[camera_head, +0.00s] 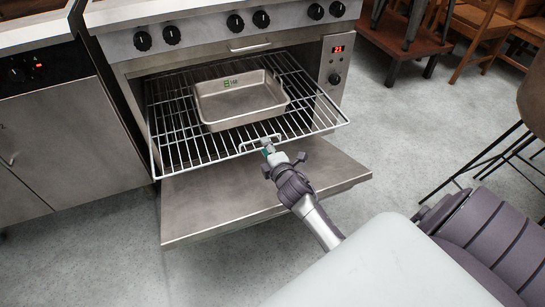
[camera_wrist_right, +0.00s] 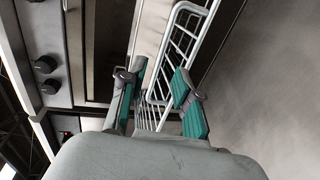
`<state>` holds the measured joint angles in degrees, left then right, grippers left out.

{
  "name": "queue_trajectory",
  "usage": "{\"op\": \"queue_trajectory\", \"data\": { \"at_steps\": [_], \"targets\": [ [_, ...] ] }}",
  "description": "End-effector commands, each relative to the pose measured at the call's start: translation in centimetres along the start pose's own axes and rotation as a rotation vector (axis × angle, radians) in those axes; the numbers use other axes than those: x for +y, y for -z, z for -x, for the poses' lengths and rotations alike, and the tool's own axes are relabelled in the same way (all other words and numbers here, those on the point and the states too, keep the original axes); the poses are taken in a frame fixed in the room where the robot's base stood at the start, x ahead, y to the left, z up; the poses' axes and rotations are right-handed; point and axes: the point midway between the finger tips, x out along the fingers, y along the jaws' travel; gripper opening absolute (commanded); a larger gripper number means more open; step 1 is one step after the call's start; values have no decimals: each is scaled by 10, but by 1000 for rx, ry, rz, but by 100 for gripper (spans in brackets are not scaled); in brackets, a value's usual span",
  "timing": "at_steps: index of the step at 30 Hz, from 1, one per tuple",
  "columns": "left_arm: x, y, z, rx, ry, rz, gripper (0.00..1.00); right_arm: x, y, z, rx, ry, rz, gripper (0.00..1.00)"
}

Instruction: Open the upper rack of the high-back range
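The high-back range (camera_head: 215,42) stands at the top middle in the head view, its oven door (camera_head: 225,200) folded down. The wire rack (camera_head: 185,140) sticks out of the oven over the door, with a small wire handle (camera_head: 246,146) on its front edge. My right gripper (camera_head: 267,148) is at the right end of this handle. In the right wrist view, the teal-padded fingers of my right gripper (camera_wrist_right: 160,78) stand apart, with the rack (camera_wrist_right: 190,27) showing between and beyond them. Exact contact with the handle cannot be told. My left gripper is not in view.
A metal pan (camera_head: 240,102) with a green mark rests on the rack. Black knobs (camera_head: 172,35) and a red display (camera_head: 338,49) are on the range. A steel cabinet (camera_head: 60,130) is at left, chairs (camera_head: 485,30) at right. The floor (camera_head: 400,130) right of the door is clear.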

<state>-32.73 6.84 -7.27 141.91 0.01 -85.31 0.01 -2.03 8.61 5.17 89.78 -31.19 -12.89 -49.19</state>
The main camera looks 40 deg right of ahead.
Motion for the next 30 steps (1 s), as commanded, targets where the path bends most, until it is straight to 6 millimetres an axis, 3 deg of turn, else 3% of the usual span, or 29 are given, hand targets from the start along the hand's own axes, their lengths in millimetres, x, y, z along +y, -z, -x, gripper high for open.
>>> {"op": "queue_trajectory", "data": {
  "at_steps": [3,10,30],
  "targets": [
    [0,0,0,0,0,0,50,-1,0,27,2,1,-1,32],
    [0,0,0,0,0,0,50,-1,0,58,1,1,-2,32],
    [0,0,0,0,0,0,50,0,1,65,-1,3,-8,32]
  ]
}}
